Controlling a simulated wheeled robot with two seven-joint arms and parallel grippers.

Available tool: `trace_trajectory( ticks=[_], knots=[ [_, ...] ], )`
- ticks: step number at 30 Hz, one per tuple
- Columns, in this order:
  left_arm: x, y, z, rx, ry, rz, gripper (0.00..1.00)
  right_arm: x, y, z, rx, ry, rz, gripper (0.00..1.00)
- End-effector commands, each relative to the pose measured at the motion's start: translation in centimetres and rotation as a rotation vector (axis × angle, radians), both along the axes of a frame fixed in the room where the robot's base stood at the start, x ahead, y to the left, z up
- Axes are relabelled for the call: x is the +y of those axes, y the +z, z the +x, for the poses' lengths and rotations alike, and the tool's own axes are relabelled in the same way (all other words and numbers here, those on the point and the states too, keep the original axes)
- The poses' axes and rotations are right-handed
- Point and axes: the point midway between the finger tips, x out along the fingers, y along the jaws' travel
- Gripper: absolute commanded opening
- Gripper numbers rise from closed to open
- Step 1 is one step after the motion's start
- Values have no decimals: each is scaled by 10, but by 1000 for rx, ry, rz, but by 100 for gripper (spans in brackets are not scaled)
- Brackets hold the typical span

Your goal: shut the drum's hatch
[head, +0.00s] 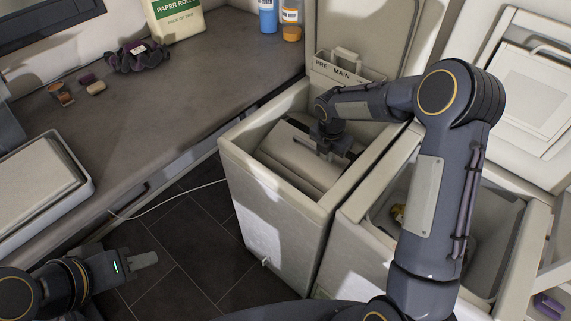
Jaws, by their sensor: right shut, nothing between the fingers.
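The left toploader (285,215) has its lid (360,30) up. Inside its opening, a pale grey drum (290,165) shows a broad curved surface. My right gripper (332,155) is shut and empty, pointing down inside this opening over the drum. The gripper hides part of the drum, and I cannot tell the hatch's edges or whether it touches the gripper. The right toploader (345,240) is also open; a small yellowish thing (398,213) shows inside, and my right arm covers part of it. My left gripper (145,260) is low at the left, above the dark floor, away from both machines.
A detergent drawer marked PRE and MAIN (345,72) is at the back of the left machine. A white cord (165,207) crosses over the floor (180,250).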

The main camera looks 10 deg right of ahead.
Motion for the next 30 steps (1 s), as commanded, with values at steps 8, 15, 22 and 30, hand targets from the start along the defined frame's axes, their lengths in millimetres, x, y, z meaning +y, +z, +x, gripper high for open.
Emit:
trace_trajectory(
  ticks=[8,15,22,30],
  knots=[
    [0,-7,0,0,0,0,36,-13,-19,9,0,-2,-1,0],
    [0,-6,0,0,0,0,36,-13,-19,10,0,0,-1,0],
    [0,-8,0,0,0,0,36,-14,-22,11,1,0,-1,0],
    [0,-6,0,0,0,0,36,-14,-20,11,0,0,0,0]
  ],
)
